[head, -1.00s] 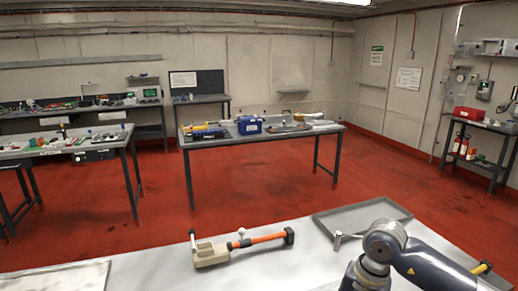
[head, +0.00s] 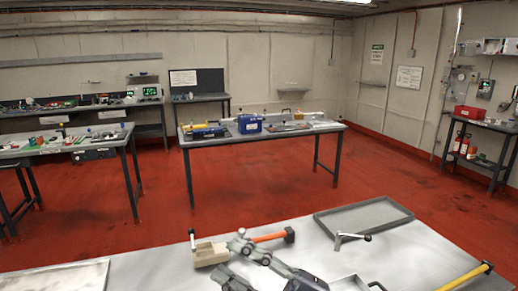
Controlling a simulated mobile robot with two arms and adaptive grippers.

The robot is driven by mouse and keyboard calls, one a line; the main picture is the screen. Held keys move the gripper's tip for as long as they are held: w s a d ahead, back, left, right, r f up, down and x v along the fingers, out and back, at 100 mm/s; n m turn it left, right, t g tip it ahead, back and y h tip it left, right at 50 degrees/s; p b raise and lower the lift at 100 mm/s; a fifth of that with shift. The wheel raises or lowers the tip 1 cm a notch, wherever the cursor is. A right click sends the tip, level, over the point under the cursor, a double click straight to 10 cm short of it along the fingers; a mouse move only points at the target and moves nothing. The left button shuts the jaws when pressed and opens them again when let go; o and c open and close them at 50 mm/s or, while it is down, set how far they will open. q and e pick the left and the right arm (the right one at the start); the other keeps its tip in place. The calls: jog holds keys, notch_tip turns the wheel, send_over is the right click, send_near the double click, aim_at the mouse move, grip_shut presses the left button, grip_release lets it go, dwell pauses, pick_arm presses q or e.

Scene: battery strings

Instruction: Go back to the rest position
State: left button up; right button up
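My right gripper (head: 232,259) shows low in the middle of the head view, over the near grey bench (head: 150,268). Its two grey fingers are spread apart, and I see nothing between them. It is close to a beige block with an upright handle (head: 208,254) and partly covers an orange-handled tool (head: 272,237). I cannot tell whether it touches either. My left gripper is not in view.
On the near bench are a shallow grey tray (head: 330,228), a small metal crank (head: 345,238), a yellow-handled tool (head: 462,279) and a pale panel (head: 50,277) at left. Beyond lies open red floor (head: 260,185), then a table with a blue box (head: 249,124).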

jog(key=w+d+f+m+t+h, duration=0.2)
jog(key=w+d+m+t+h, duration=0.2)
jog(key=d+m+t+h, duration=0.3)
jog(key=w+d+f+m+t+h, duration=0.25)
jog(key=d+m+t+h, duration=0.3)
jog(key=m, duration=0.45)
jog(key=s+d+f+m+g+h, duration=0.25)
jog(key=d+f+h, duration=0.2)
jog(key=f, duration=0.35)
jog(key=s+d+f+m+g+h, duration=0.1)
jog(key=d+f+m+g+h, duration=0.3)
jog(key=d+f, duration=0.3)
jog(key=s+f+g, duration=0.5)
jog(key=s+f, duration=0.3)
jog(key=s, duration=0.3)
jog(key=s+f+g, duration=0.5)
jog(key=s+f, duration=0.3)
jog(key=s, duration=0.3)
notch_tip(320, 180, down, 26)
jog(key=s+g, duration=0.1)
jog(key=g, duration=0.1)
jog(key=s+d+f+g, duration=0.1)
jog(key=s+d+f, duration=0.2)
jog(key=s+f, duration=1.4)
jog(key=shift+f+b, duration=0.25)
jog(key=shift+b, duration=0.2)
